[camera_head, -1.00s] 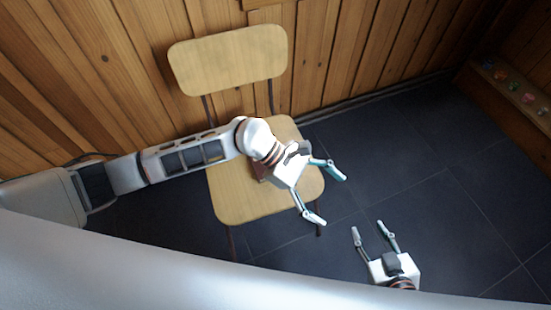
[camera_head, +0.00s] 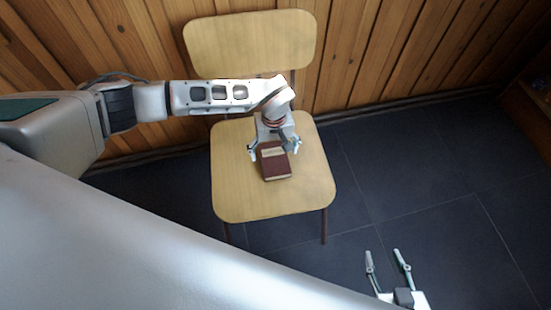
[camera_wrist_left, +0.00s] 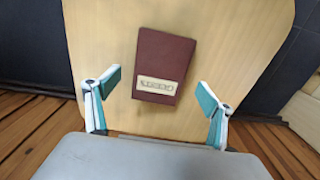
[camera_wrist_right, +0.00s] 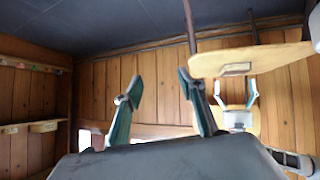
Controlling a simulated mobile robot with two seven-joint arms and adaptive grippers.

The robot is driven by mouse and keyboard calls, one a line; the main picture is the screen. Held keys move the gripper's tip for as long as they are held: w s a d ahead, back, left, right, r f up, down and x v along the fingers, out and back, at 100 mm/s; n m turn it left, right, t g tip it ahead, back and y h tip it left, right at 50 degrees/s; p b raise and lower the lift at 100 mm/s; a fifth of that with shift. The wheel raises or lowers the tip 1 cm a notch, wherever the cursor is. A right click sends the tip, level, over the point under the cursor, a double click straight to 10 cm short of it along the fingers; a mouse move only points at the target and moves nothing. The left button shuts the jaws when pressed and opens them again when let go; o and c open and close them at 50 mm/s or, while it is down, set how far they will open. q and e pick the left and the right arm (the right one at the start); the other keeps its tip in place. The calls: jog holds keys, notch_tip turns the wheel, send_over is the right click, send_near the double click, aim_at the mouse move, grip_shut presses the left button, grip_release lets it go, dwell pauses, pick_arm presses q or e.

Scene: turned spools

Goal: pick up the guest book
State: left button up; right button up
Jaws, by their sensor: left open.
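The guest book (camera_head: 277,167) is a dark red book with a pale label, lying flat on the seat of the wooden chair (camera_head: 240,205). In the left wrist view the book (camera_wrist_left: 166,55) lies ahead of the fingers, its label end nearest them. My left gripper (camera_head: 273,151) is open and empty, its fingers at either side of the book's label end in the head view. I cannot tell its height above the seat. My right gripper (camera_head: 384,256) is open and empty, off to the lower right of the chair; it also shows open in the right wrist view (camera_wrist_right: 159,82).
The chair's backrest (camera_head: 250,42) stands behind my left arm, near the wood-panelled wall (camera_head: 400,50). Dark tiled floor (camera_head: 420,170) lies free to the right of the chair. Small shelves (camera_wrist_right: 45,126) are on the wall in the right wrist view.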

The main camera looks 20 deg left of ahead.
aim_at(274, 158)
pick_arm(q)
notch_tip(274, 158, down, 3)
jog(key=shift+s+f+b, duration=0.15)
jog(key=shift+f+b, duration=0.05)
jog(key=shift+b, duration=0.2)
jog(key=shift+f, duration=0.2)
jog(key=shift+w+r, duration=0.1)
jog(key=shift+w, duration=0.1)
jog(key=c, duration=1.4)
